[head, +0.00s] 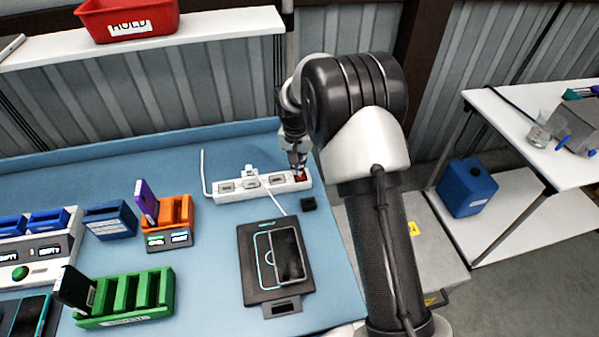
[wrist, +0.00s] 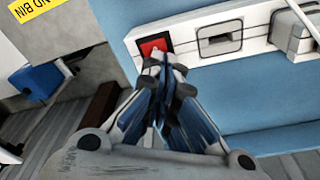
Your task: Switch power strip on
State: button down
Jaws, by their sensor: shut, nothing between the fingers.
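The white power strip (head: 237,195) lies on the blue bench at the back right, with a plug (head: 251,172) in one of its sockets. Its red switch (head: 301,175) is at the right end; the wrist view shows the red switch (wrist: 155,46) close up. My gripper (head: 299,171) is shut and empty, pointing down at the switch. In the wrist view my gripper's fingertips (wrist: 162,56) overlap the lower edge of the switch. I cannot tell whether they touch it. No lit lamp can be made out on the switch.
Orange (head: 181,210) and green (head: 124,297) racks stand to the left. A shelf (head: 200,38) with a red bin (head: 128,18) hangs above.

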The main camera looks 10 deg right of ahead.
jog(key=shift+r+p, duration=2.1)
jog(key=shift+r, duration=1.25)
jog(key=s+r+n+t+b, duration=0.1)
jog(key=s+r+n+t, duration=0.15)
jog(key=s+r, duration=1.5)
jog(key=s+n+b, duration=0.1)
jog(key=s+n, duration=0.2)
jog(key=s, duration=1.7)
jog(key=shift+s+t+y, duration=0.2)
jog(key=shift+t+y, duration=0.15)
jog(key=shift+y, duration=0.05)
jog(key=shift+w+d+r+n, duration=0.1)
jog(key=shift+w+n, duration=0.05)
jog(key=shift+n, duration=0.1)
